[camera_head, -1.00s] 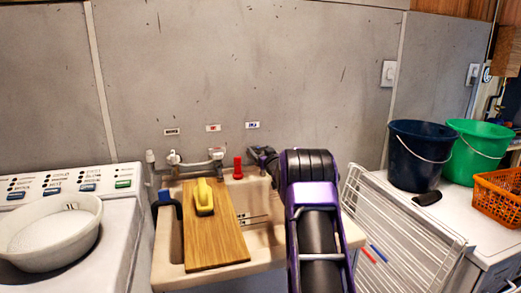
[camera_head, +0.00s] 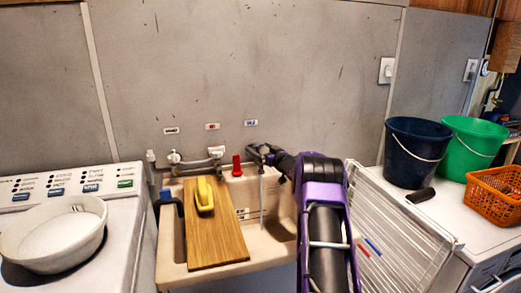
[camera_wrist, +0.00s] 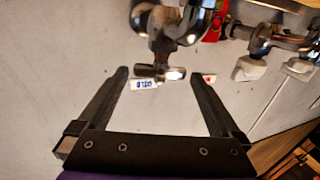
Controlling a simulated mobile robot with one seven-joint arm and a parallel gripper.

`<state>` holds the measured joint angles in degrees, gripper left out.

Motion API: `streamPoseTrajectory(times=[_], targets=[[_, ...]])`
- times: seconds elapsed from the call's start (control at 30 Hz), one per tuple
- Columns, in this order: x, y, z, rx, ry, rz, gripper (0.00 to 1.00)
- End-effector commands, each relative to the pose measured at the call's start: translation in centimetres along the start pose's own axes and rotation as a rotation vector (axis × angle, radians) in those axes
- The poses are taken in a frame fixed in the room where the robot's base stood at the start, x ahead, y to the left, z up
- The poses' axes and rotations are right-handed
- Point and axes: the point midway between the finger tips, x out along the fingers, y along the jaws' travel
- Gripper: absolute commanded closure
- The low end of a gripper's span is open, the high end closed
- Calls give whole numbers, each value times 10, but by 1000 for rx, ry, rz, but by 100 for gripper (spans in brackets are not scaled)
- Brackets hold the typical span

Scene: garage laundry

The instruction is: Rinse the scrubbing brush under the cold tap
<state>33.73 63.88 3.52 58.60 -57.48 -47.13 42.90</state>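The yellow scrubbing brush (camera_head: 205,194) lies on a wooden board (camera_head: 218,240) laid across the left part of the sink (camera_head: 278,247). Its bristles cannot be made out. The cold tap, under a blue label (camera_head: 251,150), is partly hidden by my gripper (camera_head: 272,158). A thin pale stream of water (camera_head: 262,200) falls below it into the sink. In the wrist view my gripper (camera_wrist: 157,76) is open and empty, its fingers apart on either side of the tap handle (camera_wrist: 160,72). Contact cannot be told.
A red object (camera_head: 237,166) and a second tap (camera_head: 215,153) stand left of the cold tap. A washing machine with a white basin (camera_head: 55,240) is at left. A drying rack (camera_head: 400,235), buckets (camera_head: 412,155) and an orange basket (camera_head: 495,195) are at right.

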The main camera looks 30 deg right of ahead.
Motion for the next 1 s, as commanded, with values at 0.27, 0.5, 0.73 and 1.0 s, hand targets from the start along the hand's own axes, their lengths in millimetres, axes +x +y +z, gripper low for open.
streamPoseTrajectory(times=[0.27, 0.5, 0.73, 1.0], targets=[[-3, 1, 0, 0, -1, 1, 0], [-30, 1, 0, 2, -3, 3, 0], [-75, 2, 0, 1, -3, 4, 0], [-135, 2, 0, 0, -1, 4, 0]])
